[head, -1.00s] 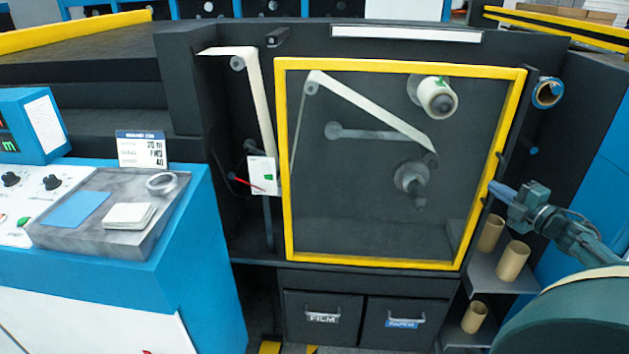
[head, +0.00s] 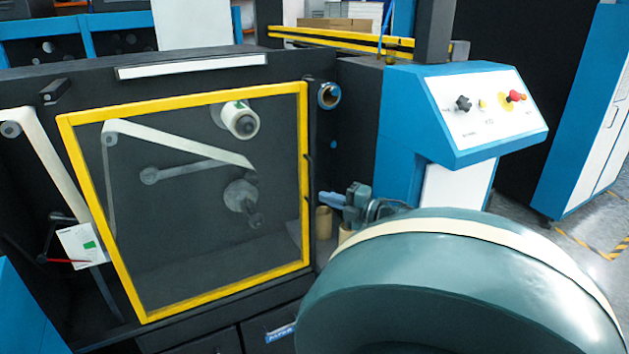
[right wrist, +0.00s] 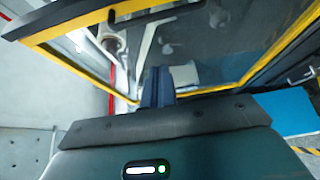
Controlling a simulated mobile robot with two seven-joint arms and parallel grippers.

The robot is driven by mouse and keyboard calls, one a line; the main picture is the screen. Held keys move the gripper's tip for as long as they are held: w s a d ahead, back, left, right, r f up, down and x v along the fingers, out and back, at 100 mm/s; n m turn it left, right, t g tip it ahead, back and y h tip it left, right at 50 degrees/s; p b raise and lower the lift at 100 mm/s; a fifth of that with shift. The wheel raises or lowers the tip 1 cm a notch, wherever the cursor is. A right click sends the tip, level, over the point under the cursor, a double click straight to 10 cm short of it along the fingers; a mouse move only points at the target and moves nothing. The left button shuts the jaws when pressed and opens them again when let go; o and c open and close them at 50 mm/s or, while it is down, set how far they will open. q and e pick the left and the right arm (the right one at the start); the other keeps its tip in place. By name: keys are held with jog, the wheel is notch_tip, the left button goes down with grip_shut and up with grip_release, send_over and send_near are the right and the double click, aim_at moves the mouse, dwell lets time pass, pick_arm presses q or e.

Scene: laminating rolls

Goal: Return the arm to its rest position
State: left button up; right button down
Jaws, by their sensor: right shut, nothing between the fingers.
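My right gripper (head: 326,199) is just right of the yellow-framed clear door (head: 304,170) in the head view. Its blue fingers are together with nothing between them. In the right wrist view the closed fingers (right wrist: 157,86) point toward the clear panel and yellow frame (right wrist: 105,14); I cannot tell whether they touch anything. The door looks closed over the rollers. My large green arm link hides the lower right of the head view. My left gripper is out of view.
A blue control console (head: 455,115) with a red button (head: 516,96) stands right of the machine. Cardboard cores (head: 323,220) sit on a shelf just below my right gripper, partly hidden. Open grey floor (head: 590,240) lies at the far right.

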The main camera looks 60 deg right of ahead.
jog(key=a+f+m+g+h, duration=0.4)
jog(key=a+f+m+g, duration=0.45)
jog(key=a+f, duration=0.9)
jog(key=s+a+m+g+y, duration=0.1)
jog(key=s+a+m, duration=0.1)
jog(key=a, duration=0.6)
jog(key=s+a+m+g+y, duration=0.1)
jog(key=s+a+m, duration=0.15)
jog(key=a, duration=0.55)
jog(key=s+a+r+m+g+y, duration=0.1)
jog(key=s+a+r+g+y, duration=0.15)
jog(key=a, duration=0.55)
jog(key=s+a+r+m+g+y, duration=0.1)
jog(key=s+a+r, duration=0.25)
jog(key=a, duration=0.45)
jog(key=w+a+f+t+y, duration=0.3)
jog(key=w+a+f+t, duration=0.2)
jog(key=a+f+t, duration=0.1)
jog(key=shift+w+f+n, duration=0.3)
jog(key=shift+f, duration=0.2)
